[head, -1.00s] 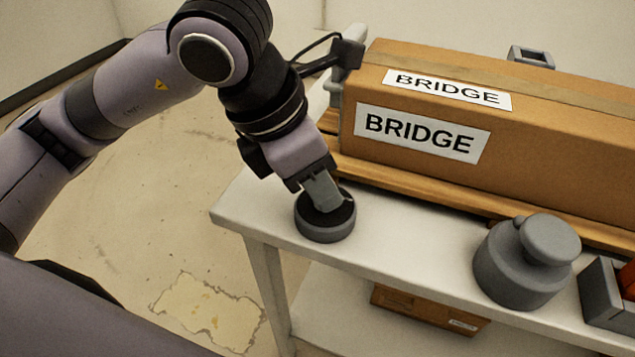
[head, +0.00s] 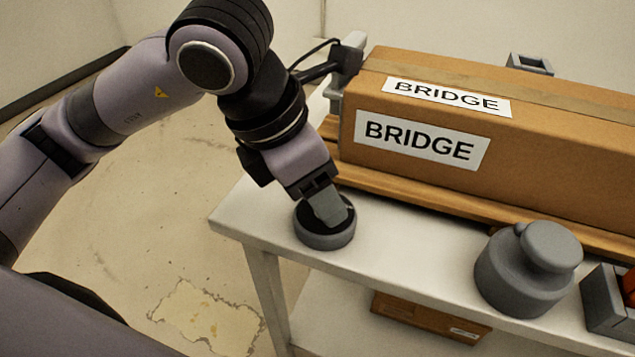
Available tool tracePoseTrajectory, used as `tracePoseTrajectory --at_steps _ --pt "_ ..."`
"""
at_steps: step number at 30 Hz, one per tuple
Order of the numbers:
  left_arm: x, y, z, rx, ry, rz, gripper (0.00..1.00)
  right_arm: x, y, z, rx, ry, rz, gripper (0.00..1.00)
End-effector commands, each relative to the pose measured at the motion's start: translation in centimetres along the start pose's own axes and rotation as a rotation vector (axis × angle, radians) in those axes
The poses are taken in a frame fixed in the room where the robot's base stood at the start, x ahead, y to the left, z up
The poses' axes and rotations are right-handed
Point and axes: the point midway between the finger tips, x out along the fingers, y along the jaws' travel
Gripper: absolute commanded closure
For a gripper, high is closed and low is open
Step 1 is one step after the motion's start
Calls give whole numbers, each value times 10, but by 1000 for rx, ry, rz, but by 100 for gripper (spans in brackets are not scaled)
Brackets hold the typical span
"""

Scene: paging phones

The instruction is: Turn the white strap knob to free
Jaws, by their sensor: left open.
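I cannot make out a white knob in the head view. A low round grey piece with a dark top (head: 324,238) sits near the left end of the white table. My left gripper (head: 331,212) points down over it; its grey fingers overlap the dark top, and I cannot tell whether they touch it. The gripper is open, its fingers seen nearly side-on. A larger grey round body with a knob-like cap (head: 528,268) stands on the table to the right. My right gripper is not in view.
A long cardboard box labelled BRIDGE (head: 480,185) lies on a wooden board behind my gripper. Grey brackets stand at its left end (head: 347,62) and behind it (head: 530,63). A grey bin (head: 602,300) stands at the right. The white tabletop (head: 410,250) between the round pieces is clear.

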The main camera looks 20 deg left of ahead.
Motion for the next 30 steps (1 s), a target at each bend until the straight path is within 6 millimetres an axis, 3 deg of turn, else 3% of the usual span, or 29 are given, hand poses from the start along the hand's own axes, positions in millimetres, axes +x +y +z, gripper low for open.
tracePoseTrajectory --at_steps 8,15,30 --pt "-39 1 2 0 -5 3 43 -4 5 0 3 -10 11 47" --pt "-68 0 1 -1 -2 2 43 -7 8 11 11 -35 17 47" --pt "-71 0 0 -1 -1 1 43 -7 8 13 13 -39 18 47"
